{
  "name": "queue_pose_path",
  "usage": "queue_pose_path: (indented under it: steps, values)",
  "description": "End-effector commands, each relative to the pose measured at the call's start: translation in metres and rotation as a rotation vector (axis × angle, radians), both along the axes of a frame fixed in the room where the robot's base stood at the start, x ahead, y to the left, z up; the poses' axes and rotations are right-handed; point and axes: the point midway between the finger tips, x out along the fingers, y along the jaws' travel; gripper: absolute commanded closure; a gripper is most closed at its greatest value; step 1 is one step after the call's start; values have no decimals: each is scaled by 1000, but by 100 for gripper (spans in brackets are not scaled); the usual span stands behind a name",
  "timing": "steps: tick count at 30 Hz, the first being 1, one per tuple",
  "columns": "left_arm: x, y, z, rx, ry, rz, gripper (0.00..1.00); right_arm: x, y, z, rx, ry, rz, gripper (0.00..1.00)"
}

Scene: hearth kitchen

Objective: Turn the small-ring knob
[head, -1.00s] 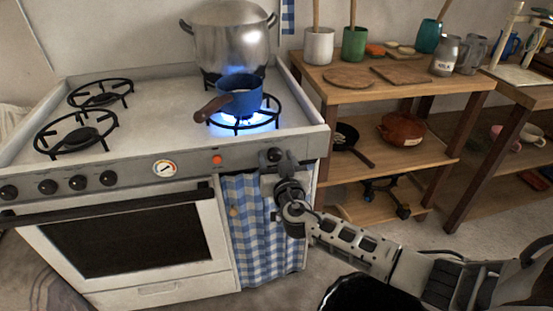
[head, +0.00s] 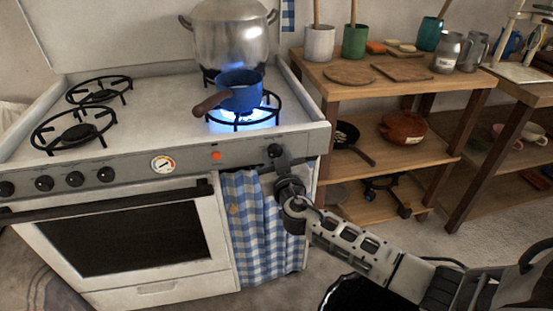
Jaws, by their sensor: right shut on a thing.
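The small black knob (head: 275,151) sits at the right end of the stove's front panel, below the lit small ring (head: 243,120) with its blue flame. My right gripper (head: 281,160) comes up from below right, and its fingers are shut on this knob. The fingers partly cover the knob, so its exact angle is hard to tell. A blue saucepan (head: 240,94) with a brown handle stands on the lit ring. My left gripper is not in view.
A large steel pot (head: 230,40) stands behind the saucepan. Several other knobs (head: 75,179) are on the panel's left. A blue checked cloth (head: 254,225) hangs below the panel. A wooden shelf (head: 400,90) with jars and boards stands right of the stove.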

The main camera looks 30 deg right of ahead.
Motion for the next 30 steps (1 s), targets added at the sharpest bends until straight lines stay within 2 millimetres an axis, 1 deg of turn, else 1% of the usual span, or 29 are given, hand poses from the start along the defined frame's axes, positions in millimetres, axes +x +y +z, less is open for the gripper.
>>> queue_pose_path:
  steps: [1,5,21,30]
  values:
    - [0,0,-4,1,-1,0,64,0,0,-3,-38,10,-1,88]
    - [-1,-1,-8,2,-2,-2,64,0,0,-2,-156,40,-1,88]
    - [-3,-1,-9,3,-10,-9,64,0,0,-1,-643,168,-2,88]
    - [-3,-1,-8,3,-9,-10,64,0,1,-1,-838,219,-2,88]
